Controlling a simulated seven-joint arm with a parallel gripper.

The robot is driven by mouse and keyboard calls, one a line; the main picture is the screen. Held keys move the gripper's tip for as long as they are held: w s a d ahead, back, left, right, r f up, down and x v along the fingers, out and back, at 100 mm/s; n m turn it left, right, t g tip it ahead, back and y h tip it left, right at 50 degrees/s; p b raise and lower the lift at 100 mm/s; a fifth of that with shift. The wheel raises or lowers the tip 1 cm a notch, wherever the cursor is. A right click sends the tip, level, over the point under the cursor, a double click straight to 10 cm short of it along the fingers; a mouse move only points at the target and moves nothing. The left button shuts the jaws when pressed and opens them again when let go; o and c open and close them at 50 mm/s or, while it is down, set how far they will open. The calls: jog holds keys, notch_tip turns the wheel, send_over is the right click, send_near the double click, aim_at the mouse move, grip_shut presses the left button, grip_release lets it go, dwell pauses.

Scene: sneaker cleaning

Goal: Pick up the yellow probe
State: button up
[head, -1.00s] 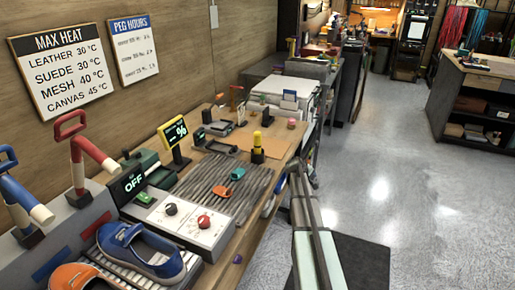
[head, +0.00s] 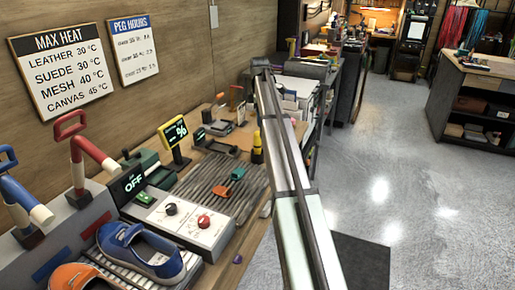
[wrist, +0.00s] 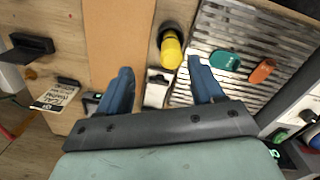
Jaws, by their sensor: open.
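The yellow probe (head: 257,139) stands upright in a dark holder on the bench, just left of my arm in the head view. In the wrist view, the yellow probe (wrist: 171,52) is seen from above with its rounded top. My gripper (wrist: 160,66) is open, with its two blue fingers apart. The probe shows beyond the fingertips, between them and nearer the right one. Nothing is held. My gripper cannot be made out in the head view.
A green piece (wrist: 225,60) and an orange piece (wrist: 262,71) lie on the ribbed grey mat (wrist: 215,30) right of the probe. A white-and-black item (wrist: 157,90) sits close below it. A tan strip (wrist: 118,35) lies bare to the left. The control box (head: 190,222) stands nearer.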

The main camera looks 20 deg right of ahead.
aim_at(257, 142)
jog(key=shift+s+a+r+n+y, duration=0.15)
jog(key=shift+a+r+n+y, duration=0.2)
jog(key=shift+a+r, duration=0.65)
jog(key=shift+f, duration=0.15)
notch_tip(257, 142, down, 13)
jog(key=shift+s+d+f, duration=0.15)
jog(key=shift+f, duration=0.05)
jog(key=c, duration=1.1)
